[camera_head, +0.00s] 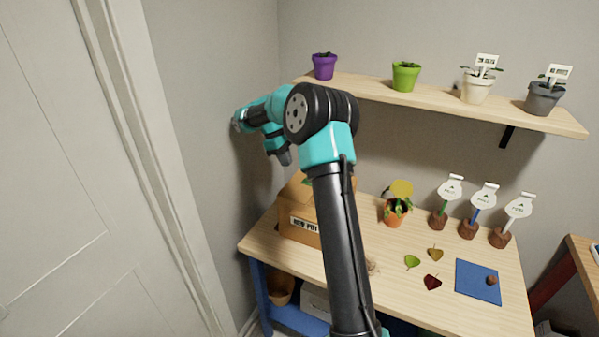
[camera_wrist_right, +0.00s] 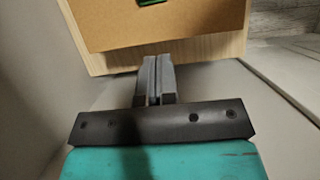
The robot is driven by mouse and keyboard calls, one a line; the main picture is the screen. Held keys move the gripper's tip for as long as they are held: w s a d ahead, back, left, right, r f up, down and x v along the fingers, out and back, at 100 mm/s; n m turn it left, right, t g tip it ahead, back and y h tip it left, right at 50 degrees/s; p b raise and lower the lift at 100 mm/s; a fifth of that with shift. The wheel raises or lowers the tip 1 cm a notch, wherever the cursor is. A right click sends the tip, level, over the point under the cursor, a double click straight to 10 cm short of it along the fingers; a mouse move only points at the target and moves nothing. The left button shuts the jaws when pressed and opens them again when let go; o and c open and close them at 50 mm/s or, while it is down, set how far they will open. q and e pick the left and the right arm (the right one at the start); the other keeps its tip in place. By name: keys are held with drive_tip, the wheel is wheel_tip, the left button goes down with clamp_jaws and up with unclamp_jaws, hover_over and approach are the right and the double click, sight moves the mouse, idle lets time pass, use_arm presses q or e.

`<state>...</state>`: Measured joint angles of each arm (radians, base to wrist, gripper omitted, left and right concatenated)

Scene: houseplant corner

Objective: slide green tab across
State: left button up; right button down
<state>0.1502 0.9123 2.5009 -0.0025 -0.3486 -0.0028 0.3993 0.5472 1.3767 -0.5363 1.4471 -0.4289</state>
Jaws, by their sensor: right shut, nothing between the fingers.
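A cardboard box (camera_head: 297,232) labelled "NEW POT" stands at the left end of the wooden table, partly hidden behind my right arm. A bit of green (camera_head: 308,182) shows at its top, beside the arm; it may be the tab. In the right wrist view a green piece (camera_wrist_right: 152,2) is cut off by the top edge, on the brown cardboard (camera_wrist_right: 150,28). My right gripper (camera_head: 285,159) is shut and empty, pointing down near the box's back left. Its fingers (camera_wrist_right: 154,75) are together, apart from the green piece. My left gripper is not in view.
The table (camera_head: 385,295) also holds an orange potted plant (camera_head: 395,213), several loose leaves, a blue mat (camera_head: 470,287) and labelled markers. A shelf (camera_head: 440,95) with several pots hangs above. A grey wall (camera_head: 215,60) is close on the left.

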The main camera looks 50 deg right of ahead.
sight(297, 180)
drive_tip(key=x, duration=0.3)
drive_tip(key=shift+f, duration=0.1)
drive_tip(key=s, duration=0.3)
drive_tip(key=shift+s+d+f, duration=0.1)
drive_tip(key=shift+d, duration=0.25)
drive_tip(key=shift+s+d, duration=0.1)
drive_tip(key=shift+s, duration=0.3)
drive_tip(key=shift+s, duration=0.1)
